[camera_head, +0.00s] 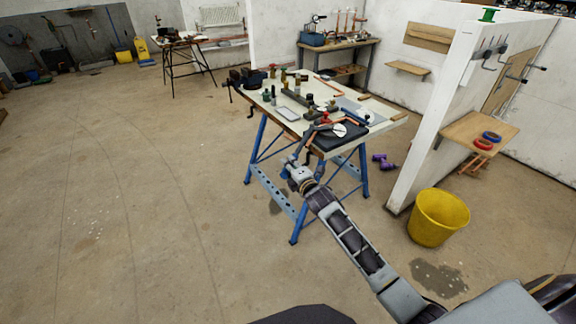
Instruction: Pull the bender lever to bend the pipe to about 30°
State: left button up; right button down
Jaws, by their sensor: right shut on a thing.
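The pipe bender (325,122) sits at the near right corner of the workbench, over a dark mat (352,136). A round white dial (339,130) lies beside it. My right gripper (310,134) reaches up to the bender from the near side. It is shut on what appears to be the bender lever, mostly hidden by the fingers. Thin copper-coloured pipe shows near the bender, but its bend angle is too small to read. My left gripper is not in view.
The workbench top (283,122) carries fittings, a vise (245,77) and hand tools, on blue legs. A yellow bucket (438,217) stands right of my arm, near a white partition (440,110). Purple tools (383,161) lie on the floor. The floor on the left is clear.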

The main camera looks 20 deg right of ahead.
jog(key=c, duration=1.6)
grip_release()
jog(key=shift+s+d+f, duration=0.1)
jog(key=shift+d+f, duration=0.1)
jog(key=shift+f, duration=0.1)
jog(key=o, duration=0.4)
jog(key=shift+s+d+r, duration=0.15)
jog(key=shift+s+r, duration=0.05)
jog(key=shift+s, duration=0.05)
jog(key=shift+o, duration=0.2)
jog(key=shift+w, duration=0.15)
jog(key=s+d+r, duration=0.1)
jog(key=s, duration=1.1)
jog(key=shift+r, duration=0.35)
